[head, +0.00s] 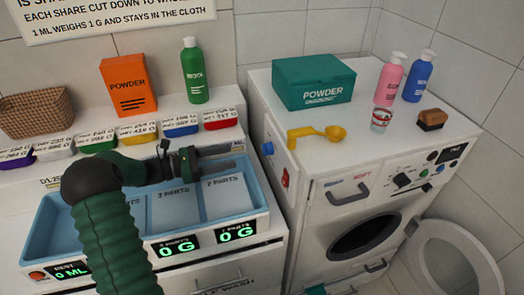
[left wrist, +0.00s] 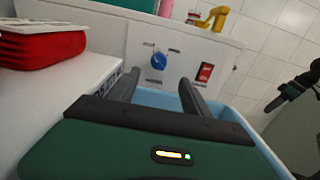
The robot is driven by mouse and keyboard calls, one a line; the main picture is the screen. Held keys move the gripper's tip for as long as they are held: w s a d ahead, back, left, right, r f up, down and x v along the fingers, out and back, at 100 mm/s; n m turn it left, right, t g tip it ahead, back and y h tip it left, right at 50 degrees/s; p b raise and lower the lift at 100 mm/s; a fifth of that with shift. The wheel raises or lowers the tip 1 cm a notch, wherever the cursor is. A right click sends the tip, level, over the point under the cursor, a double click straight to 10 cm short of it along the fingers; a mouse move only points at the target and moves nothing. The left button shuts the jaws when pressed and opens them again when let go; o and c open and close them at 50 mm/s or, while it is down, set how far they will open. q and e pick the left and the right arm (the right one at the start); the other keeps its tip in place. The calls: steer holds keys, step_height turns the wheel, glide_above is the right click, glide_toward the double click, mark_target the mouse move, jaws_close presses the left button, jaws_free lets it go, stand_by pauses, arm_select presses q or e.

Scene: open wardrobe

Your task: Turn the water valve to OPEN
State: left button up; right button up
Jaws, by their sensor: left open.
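A round blue knob (head: 268,148), which looks like the water valve, sits on the left side panel of the white washing machine. It also shows in the left wrist view (left wrist: 158,61), straight ahead between my fingers, with small unreadable marks around it. My left gripper (head: 237,155) is open and empty above the blue tray, its fingers pointing right toward the knob with a gap between. In the left wrist view a dark jointed part (left wrist: 292,90) at the right edge may be my right gripper; its jaws are unclear.
A red switch (head: 285,178) is beside the knob on the same panel. The blue tray (head: 40,222) with compartments lies below my left arm.

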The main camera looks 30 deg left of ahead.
mark_target(267, 149)
arm_select(q)
steer(key=x, duration=1.1)
steer(key=shift+w+d+f, duration=0.15)
steer(key=shift+w, duration=0.2)
steer(key=shift+c, duration=0.2)
jaws_close()
